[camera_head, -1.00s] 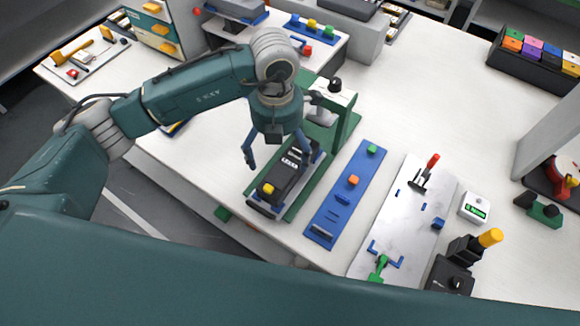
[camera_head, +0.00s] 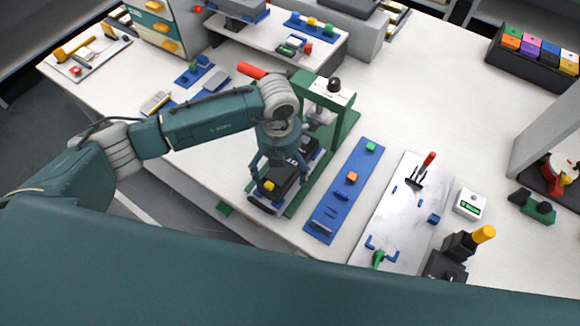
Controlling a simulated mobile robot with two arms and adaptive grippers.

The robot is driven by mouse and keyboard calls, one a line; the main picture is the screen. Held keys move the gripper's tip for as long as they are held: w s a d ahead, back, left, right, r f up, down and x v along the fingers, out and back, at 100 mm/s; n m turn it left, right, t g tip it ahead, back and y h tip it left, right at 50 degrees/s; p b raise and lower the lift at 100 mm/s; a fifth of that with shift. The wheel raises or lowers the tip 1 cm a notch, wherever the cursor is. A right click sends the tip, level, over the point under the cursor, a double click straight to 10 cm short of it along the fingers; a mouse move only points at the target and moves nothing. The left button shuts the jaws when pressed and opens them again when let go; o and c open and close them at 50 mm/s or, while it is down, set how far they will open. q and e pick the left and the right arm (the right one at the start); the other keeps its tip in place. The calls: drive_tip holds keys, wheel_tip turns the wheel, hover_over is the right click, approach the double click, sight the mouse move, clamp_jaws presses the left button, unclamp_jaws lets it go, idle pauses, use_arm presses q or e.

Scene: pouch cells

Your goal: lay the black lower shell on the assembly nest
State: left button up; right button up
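A long black part (camera_head: 284,184) with white lettering and a yellow piece on its near end looks like the lower shell. It sits in a grey and blue holder on a green base (camera_head: 325,150), under a green post. I cannot tell for sure that this holder is the assembly nest. My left gripper (camera_head: 277,172) points down over the black part, one finger on each side of it. The fingers stand apart; whether they touch the part is too small to tell. My gripper hides its middle. My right gripper is not in view.
A blue board (camera_head: 332,214) with green and orange pieces lies right of the base, then a pale plate (camera_head: 395,235) with a red-handled clamp. A white display box (camera_head: 470,204) and a yellow-topped device (camera_head: 462,243) stand farther right.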

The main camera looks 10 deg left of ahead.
use_arm(q)
drive_tip(key=c, duration=1.2)
drive_tip(key=shift+s, duration=0.1)
drive_tip(key=shift+r, duration=0.15)
